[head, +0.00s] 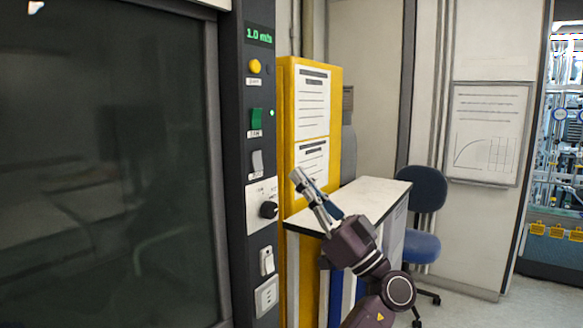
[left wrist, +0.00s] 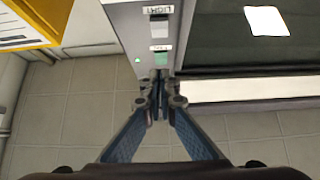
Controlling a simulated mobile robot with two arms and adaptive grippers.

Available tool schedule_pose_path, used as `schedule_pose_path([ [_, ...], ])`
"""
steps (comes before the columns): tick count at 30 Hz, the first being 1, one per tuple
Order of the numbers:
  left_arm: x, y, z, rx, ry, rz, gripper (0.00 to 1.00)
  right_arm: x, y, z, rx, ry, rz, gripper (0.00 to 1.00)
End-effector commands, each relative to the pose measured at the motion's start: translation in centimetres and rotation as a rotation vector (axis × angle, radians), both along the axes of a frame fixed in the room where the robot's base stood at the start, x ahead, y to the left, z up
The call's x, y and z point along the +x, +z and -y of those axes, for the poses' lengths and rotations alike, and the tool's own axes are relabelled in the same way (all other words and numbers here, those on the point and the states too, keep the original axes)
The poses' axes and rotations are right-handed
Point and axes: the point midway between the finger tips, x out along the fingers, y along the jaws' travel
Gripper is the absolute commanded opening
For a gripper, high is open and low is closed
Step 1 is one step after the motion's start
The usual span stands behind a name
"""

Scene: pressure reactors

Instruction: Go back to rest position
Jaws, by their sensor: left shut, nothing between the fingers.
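My left gripper (head: 298,178) is raised in the head view, with its arm coming up from the bottom. Its fingers are closed together with nothing between them. It stands in front of the yellow cabinet and the white counter, to the right of the dark control panel (head: 258,150). In the left wrist view the shut fingertips (left wrist: 160,80) overlap the lower end of the panel's switch strip (left wrist: 153,30). I cannot tell whether they touch it. My right gripper is not in view.
A large dark glass sash (head: 110,170) fills the left. A yellow cabinet (head: 335,110) with posted sheets and a white-topped counter (head: 375,195) stand beyond the panel. A blue chair (head: 422,245) is behind the counter. Bare floor (head: 540,300) shows at the lower right.

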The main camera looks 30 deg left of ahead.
Motion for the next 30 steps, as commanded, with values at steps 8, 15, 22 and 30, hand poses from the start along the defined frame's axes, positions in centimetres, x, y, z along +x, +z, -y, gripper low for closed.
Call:
schedule_pose_path([
  [8,0.0,-0.1,0.2,0.000,0.000,0.000,0.00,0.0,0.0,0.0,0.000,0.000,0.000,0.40],
  [15,0.0,-0.1,0.1,0.000,0.000,0.000,0.00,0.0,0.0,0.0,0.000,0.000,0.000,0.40],
  [22,3.0,-4.2,-0.7,-0.028,-0.027,-0.142,0.00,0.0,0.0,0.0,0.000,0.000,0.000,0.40],
  [30,10.7,-22.2,-2.8,-0.143,-0.145,-0.640,0.00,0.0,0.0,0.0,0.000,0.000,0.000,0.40],
])
